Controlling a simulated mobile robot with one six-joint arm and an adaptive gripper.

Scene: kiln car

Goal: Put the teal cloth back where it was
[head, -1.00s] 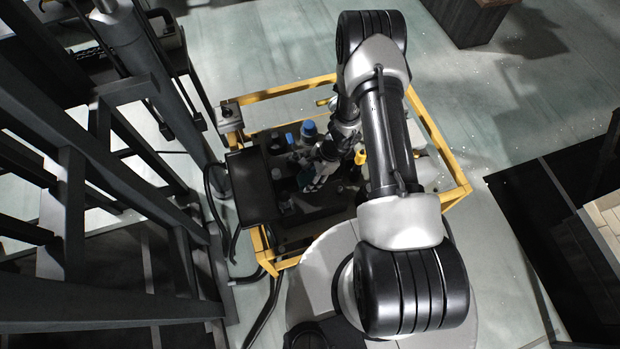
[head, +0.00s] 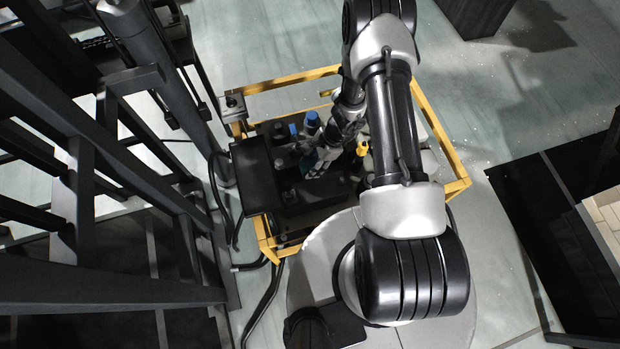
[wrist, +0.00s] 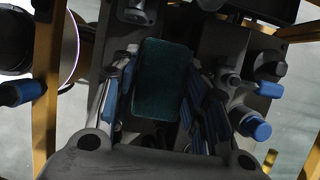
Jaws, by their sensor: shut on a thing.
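The teal cloth (wrist: 158,80) is a dark teal, roughly rectangular piece between the fingers of my gripper (wrist: 160,95) in the wrist view. My gripper is shut on it, with blue finger pads on both sides. In the head view my gripper (head: 318,165) is over the dark tray area inside the yellow frame, and only a sliver of the cloth (head: 306,165) shows beside it. Whether the cloth touches anything below is hidden.
Blue-capped items (head: 312,122) stand behind my gripper, and a yellow item (head: 362,148) stands to its right. A yellow frame (head: 440,130) surrounds the area. A black box (head: 255,175) is at left. Dark steel framework (head: 85,180) rises farther left.

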